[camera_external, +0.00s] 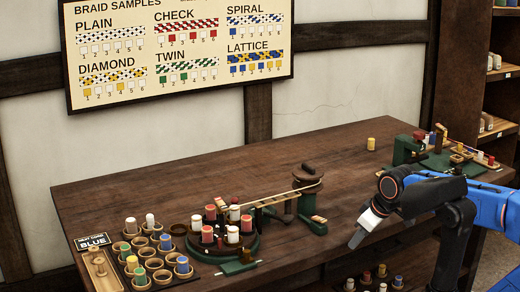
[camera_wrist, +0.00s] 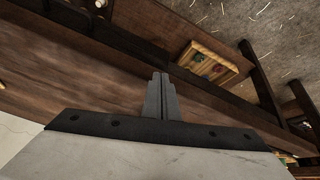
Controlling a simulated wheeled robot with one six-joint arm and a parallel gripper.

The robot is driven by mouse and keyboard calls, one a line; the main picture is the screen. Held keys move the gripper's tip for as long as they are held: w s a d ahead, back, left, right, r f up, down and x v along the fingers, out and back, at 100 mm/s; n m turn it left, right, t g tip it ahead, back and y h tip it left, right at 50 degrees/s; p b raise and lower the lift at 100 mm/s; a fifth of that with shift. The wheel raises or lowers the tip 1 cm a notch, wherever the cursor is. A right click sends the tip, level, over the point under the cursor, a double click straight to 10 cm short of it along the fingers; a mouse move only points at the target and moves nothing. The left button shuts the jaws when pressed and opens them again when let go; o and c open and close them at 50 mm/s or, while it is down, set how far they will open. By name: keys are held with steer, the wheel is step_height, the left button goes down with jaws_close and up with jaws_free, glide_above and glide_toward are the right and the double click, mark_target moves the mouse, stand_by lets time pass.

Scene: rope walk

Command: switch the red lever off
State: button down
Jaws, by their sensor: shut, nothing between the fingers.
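I cannot make out the red lever for certain in either view. A round braiding stand (camera_external: 262,240) with red and white bobbins sits at the middle front of the bench, with small dark green parts (camera_external: 238,266) at its front edge; a lever there is too small to tell. My gripper (camera_external: 356,241) hangs near the bench's front edge, right of the stand and apart from it, pointing down and left. In the wrist view its fingers (camera_wrist: 161,95) are together and empty.
A green machine (camera_external: 408,150) stands at the back right, near a lone yellow bobbin (camera_external: 371,144). The bench's middle back is clear.

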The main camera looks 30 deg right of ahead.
steer(key=w+a+r+n+y, duration=0.1)
steer(key=w+a+r+n, duration=0.2)
steer(key=w+a, duration=0.3)
steer(key=w+a+r+n+y, duration=0.1)
steer(key=w+a+r+n, duration=0.3)
steer(key=w, duration=0.5)
steer(key=w+a+r+n+t, duration=0.1)
steer(key=w+a+r+n, duration=0.2)
steer(key=w+a+r, duration=0.3)
steer(key=shift+w+a+r+y, duration=0.2)
steer(key=shift+w+a, duration=0.15)
steer(key=shift+a, duration=0.25)
steer(key=shift+w+a+r+y, duration=0.1)
steer(key=shift+w+a+y, duration=0.1)
steer(key=shift+w+a, duration=0.3)
steer(key=shift+s+a, duration=0.1)
steer(key=shift+s, duration=0.05)
steer(key=shift+f, duration=0.1)
steer(key=x, duration=0.9)
steer(key=shift+w+a+f, duration=0.15)
steer(key=shift+w+f, duration=0.05)
steer(key=shift+w, duration=0.2)
steer(key=shift+w, duration=0.15)
